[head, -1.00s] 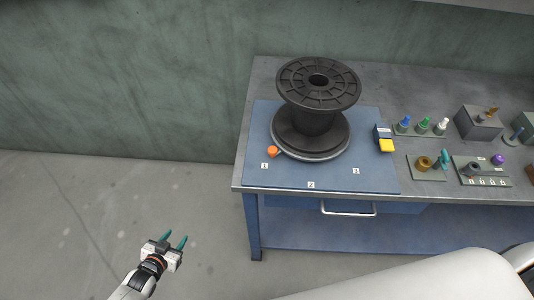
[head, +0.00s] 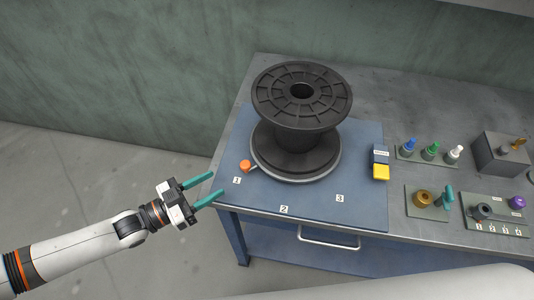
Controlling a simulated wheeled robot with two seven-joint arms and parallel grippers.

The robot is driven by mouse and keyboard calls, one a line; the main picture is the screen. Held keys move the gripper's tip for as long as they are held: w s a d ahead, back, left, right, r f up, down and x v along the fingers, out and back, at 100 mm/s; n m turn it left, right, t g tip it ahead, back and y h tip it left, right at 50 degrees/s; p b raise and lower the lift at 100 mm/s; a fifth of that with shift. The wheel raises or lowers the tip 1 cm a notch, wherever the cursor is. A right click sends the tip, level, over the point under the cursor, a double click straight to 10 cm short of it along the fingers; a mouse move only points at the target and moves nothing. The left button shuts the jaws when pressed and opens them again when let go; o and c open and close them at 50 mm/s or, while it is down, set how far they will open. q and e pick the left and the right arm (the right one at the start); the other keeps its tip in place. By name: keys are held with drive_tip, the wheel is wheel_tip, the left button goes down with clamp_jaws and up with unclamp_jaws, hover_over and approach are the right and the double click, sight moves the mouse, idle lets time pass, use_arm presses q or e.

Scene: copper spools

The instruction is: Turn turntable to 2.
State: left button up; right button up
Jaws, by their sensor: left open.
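A black spool (head: 297,105) stands upright on the round grey turntable (head: 322,174), on a blue mat (head: 364,199). The turntable's orange knob (head: 245,166) sticks out at the left, just above label 1 (head: 237,181). Label 2 (head: 283,209) is at the mat's front edge and label 3 (head: 340,198) is to its right. My left gripper (head: 212,188) is open and empty, with teal fingers pointing right toward the mat's front left corner. It is to the left of and slightly below the orange knob, apart from it. My right gripper is not in view.
Further right are blue, green and white pegs (head: 431,151), a grey box (head: 500,153), a brass ring holder (head: 424,199) and a numbered panel (head: 495,215). A drawer handle (head: 328,239) protrudes below the table edge.

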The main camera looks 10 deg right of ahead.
sight(245, 164)
use_arm(q)
drive_tip(key=x, duration=0.1)
drive_tip(key=p+x, duration=0.1)
drive_tip(key=x, duration=0.2)
drive_tip(key=shift+r, duration=0.3)
drive_tip(key=p+x, duration=0.1)
drive_tip(key=x, duration=0.4)
drive_tip(key=shift+f, duration=0.1)
drive_tip(key=shift+w+d, duration=0.35)
drive_tip(key=shift+d, duration=0.35)
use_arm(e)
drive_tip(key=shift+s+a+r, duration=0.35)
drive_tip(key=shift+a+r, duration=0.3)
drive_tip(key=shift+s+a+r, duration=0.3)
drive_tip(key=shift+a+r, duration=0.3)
use_arm(q)
drive_tip(key=shift+f, duration=0.1)
drive_tip(key=c, duration=0.6)
clamp_jaws()
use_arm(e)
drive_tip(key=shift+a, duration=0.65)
